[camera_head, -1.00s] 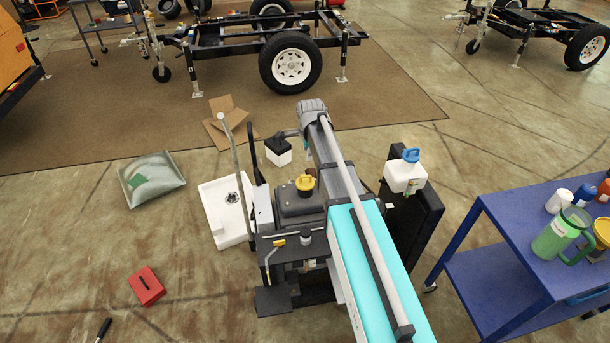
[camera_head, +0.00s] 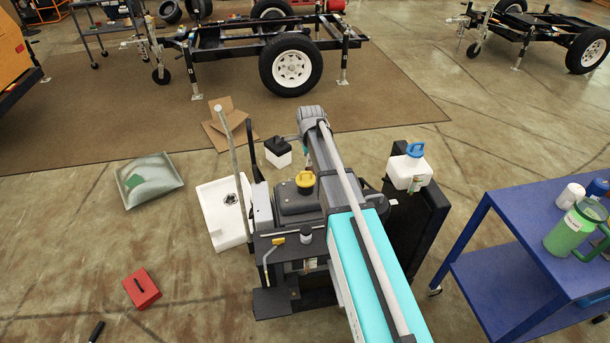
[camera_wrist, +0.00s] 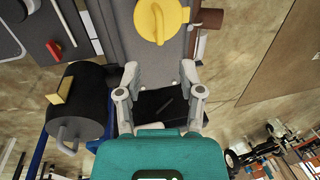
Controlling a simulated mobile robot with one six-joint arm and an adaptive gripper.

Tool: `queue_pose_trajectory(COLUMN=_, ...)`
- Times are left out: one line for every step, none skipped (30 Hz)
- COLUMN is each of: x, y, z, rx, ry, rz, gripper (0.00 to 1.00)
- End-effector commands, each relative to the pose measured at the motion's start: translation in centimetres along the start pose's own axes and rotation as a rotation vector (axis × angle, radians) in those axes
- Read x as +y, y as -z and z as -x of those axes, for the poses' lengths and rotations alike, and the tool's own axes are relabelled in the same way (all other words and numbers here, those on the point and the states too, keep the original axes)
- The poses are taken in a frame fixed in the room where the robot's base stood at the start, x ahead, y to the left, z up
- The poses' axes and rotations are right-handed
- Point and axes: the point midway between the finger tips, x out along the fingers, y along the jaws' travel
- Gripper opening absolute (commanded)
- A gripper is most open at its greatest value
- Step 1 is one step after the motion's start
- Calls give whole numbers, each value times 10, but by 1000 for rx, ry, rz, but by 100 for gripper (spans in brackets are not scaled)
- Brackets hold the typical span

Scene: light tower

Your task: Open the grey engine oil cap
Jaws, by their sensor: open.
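In the head view the engine unit (camera_head: 296,205) stands left of my arm. A yellow cap (camera_head: 305,179) sits on its grey housing. A small dark grey round piece (camera_head: 306,234) with a lighter body sits nearer the front; I cannot tell whether it is the oil cap. In the wrist view my gripper (camera_wrist: 160,70) is open, its two grey fingers apart with nothing held between them. The yellow cap (camera_wrist: 160,18) lies beyond the fingertips, on the grey housing. No grey cap can be made out clearly there. The arm hides the gripper in the head view.
A blue cart (camera_head: 530,235) with a green jug (camera_head: 576,228) stands right. A white jug with a blue cap (camera_head: 408,170) stands right of my arm. A black cylinder (camera_wrist: 75,100) is left of the fingers. A red box (camera_head: 142,289) lies on the open floor.

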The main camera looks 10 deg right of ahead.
Motion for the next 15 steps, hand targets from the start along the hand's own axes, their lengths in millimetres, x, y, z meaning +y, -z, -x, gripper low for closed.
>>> queue_pose_trajectory(x=0, y=0, z=-8, rx=0, ry=0, rz=0, gripper=50)
queue_pose_trajectory(x=0, y=0, z=-11, rx=0, ry=0, rz=0, gripper=50)
queue_pose_trajectory(x=0, y=0, z=-14, rx=0, ry=0, rz=0, gripper=50)
queue_pose_trajectory(x=0, y=0, z=-16, rx=0, ry=0, rz=0, gripper=50)
queue_pose_trajectory(x=0, y=0, z=-19, rx=0, ry=0, rz=0, gripper=50)
queue_pose_trajectory(x=0, y=0, z=-22, rx=0, ry=0, rz=0, gripper=50)
queue_pose_trajectory(x=0, y=0, z=-24, rx=0, ry=0, rz=0, gripper=50)
queue_pose_trajectory(x=0, y=0, z=-27, rx=0, ry=0, rz=-1, gripper=50)
queue_pose_trajectory(x=0, y=0, z=-30, rx=0, ry=0, rz=-1, gripper=50)
queue_pose_trajectory(x=0, y=0, z=-32, rx=0, ry=0, rz=-1, gripper=50)
queue_pose_trajectory(x=0, y=0, z=-35, rx=0, ry=0, rz=-1, gripper=50)
queue_pose_trajectory(x=0, y=1, z=-38, rx=0, ry=0, rz=-1, gripper=50)
queue_pose_trajectory(x=0, y=1, z=-40, rx=0, ry=0, rz=-1, gripper=50)
queue_pose_trajectory(x=0, y=1, z=-42, rx=0, ry=0, rz=-1, gripper=50)
queue_pose_trajectory(x=0, y=1, z=-46, rx=0, ry=0, rz=-1, gripper=50)
